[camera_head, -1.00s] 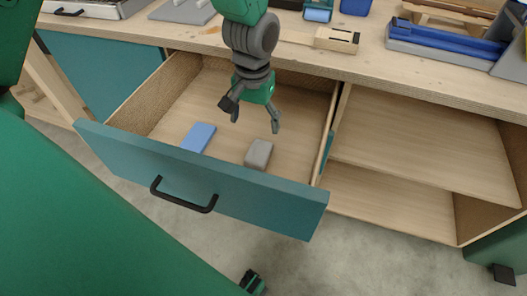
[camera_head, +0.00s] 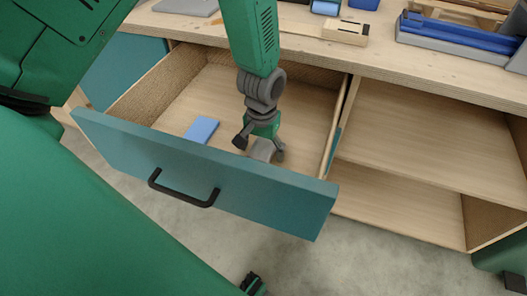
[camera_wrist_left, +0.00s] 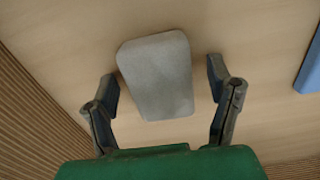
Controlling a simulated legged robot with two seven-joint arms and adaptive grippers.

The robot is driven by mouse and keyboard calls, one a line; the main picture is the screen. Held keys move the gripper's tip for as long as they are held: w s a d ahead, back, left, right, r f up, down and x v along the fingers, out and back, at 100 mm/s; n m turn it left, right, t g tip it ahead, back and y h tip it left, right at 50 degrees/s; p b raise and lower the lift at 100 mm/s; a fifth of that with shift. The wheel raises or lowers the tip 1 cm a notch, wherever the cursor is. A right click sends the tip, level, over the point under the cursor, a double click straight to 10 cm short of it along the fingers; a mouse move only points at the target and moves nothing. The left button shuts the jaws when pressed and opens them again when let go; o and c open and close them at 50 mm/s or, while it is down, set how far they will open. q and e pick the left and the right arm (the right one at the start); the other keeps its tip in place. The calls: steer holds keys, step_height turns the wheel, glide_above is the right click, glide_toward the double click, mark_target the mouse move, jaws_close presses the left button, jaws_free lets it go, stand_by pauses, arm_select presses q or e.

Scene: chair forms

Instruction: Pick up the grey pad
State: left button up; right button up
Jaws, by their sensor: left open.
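The grey pad (camera_head: 262,149) lies on the floor of the open drawer, close behind its teal front. In the left wrist view the grey pad (camera_wrist_left: 158,76) is a rounded block between the fingertips, with its far end beyond them. My left gripper (camera_head: 260,150) is right above the pad, pointing down, with its fingers on either side. In the left wrist view my left gripper (camera_wrist_left: 162,88) is open, with a gap visible at each side of the pad. My right gripper is not clearly in view.
A blue pad (camera_head: 201,129) lies left of the grey pad in the drawer. The drawer front (camera_head: 200,170) with its black handle stands close in front of the gripper. The workbench top (camera_head: 400,65) lies behind. An open shelf (camera_head: 420,130) is at the right.

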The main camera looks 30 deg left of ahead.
arm_select(q)
steer(key=c, duration=1)
steer(key=shift+c, duration=0.2)
